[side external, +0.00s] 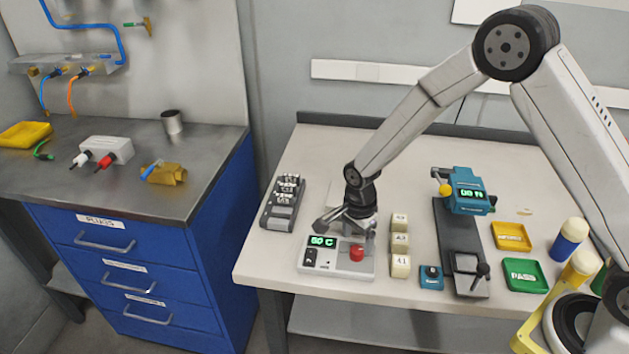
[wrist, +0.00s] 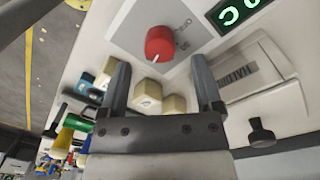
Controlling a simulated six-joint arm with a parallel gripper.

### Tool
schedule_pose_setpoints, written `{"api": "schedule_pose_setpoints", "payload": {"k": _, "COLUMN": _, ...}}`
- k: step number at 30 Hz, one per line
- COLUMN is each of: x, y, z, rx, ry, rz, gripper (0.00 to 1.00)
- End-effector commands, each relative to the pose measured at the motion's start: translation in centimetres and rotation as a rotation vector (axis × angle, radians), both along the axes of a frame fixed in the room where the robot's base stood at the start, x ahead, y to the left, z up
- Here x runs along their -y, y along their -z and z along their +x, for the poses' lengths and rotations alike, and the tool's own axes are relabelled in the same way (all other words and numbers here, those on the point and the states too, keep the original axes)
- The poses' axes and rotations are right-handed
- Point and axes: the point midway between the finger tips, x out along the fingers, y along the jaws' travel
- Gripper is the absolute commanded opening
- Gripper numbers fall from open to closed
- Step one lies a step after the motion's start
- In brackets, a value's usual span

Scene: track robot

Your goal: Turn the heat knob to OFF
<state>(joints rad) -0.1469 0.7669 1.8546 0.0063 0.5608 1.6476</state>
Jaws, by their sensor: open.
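The heat knob (side external: 356,252) is red and round, on the front right of a white hotplate unit (side external: 318,267) with a green lit display (side external: 322,240) that ends in "0 C". In the wrist view the knob (wrist: 160,43) sits on a grey panel; its white pointer line points down in the picture, and the printed marks beside it are too small to read surely. My gripper (side external: 346,222) is above the back of the unit. In the wrist view my gripper (wrist: 160,68) is open and empty, its fingertips on either side below the knob, apart from it.
Cream blocks (side external: 400,243) stand in a row just right of the unit. A small blue box (side external: 431,277) and a dark stand with a teal head (side external: 468,196) are farther right. A grey rack (side external: 283,203) is at left. Bare table shows at the front left.

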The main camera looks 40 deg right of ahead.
Motion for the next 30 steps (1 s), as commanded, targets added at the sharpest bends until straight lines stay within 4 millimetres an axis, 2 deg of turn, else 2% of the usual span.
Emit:
{"api": "schedule_pose_setpoints", "payload": {"k": 3, "x": 0.0, "y": 1.4, "z": -0.1, "rx": -0.002, "ry": 0.0, "rz": 0.0, "gripper": 0.83}}
{"api": "schedule_pose_setpoints", "payload": {"k": 9, "x": 0.0, "y": 2.8, "z": -0.1, "rx": -0.001, "ry": 0.0, "rz": 0.0, "gripper": 0.83}}
{"api": "schedule_pose_setpoints", "payload": {"k": 20, "x": 0.0, "y": 3.1, "z": -0.1, "rx": 0.001, "ry": 0.0, "rz": 0.0, "gripper": 0.83}}
{"api": "schedule_pose_setpoints", "payload": {"k": 21, "x": 0.0, "y": 3.1, "z": -0.1, "rx": 0.001, "ry": 0.0, "rz": 0.0, "gripper": 0.8}}
{"api": "schedule_pose_setpoints", "payload": {"k": 28, "x": 0.0, "y": 3.1, "z": -0.1, "rx": 0.0, "ry": 0.0, "rz": 0.0, "gripper": 0.07}}
{"api": "schedule_pose_setpoints", "payload": {"k": 29, "x": 0.0, "y": 3.1, "z": -0.1, "rx": 0.0, "ry": 0.0, "rz": 0.0, "gripper": 0.0}}
{"api": "schedule_pose_setpoints", "payload": {"k": 30, "x": 0.0, "y": 3.1, "z": -0.1, "rx": 0.0, "ry": 0.0, "rz": 0.0, "gripper": 0.0}}
